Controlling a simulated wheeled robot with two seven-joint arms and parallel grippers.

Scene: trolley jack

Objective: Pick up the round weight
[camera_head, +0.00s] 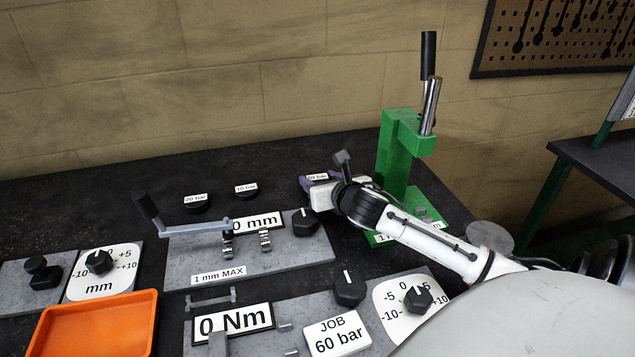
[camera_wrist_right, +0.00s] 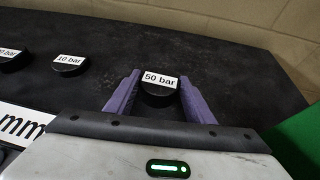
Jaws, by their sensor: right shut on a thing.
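The round weight is a short black disc with a white "50 bar" label; it sits between the purple fingers in the right wrist view (camera_wrist_right: 158,99). In the head view only its label (camera_head: 317,177) shows, mostly behind my gripper. My right gripper (camera_head: 308,182) is shut on this weight, with one finger at each side. Two more black round weights stand on the bench to the left: "10 bar" (camera_head: 246,194) and "20 bar" (camera_head: 197,206). Whether the held weight touches the bench is hard to tell. My left gripper is not in view.
A green press (camera_head: 398,150) with an upright lever stands just right of my right gripper. Grey panels with knobs and a crank handle (camera_head: 150,213) lie in front. An orange tray (camera_head: 95,325) is at the lower left. The bench behind the weights is clear up to the wall.

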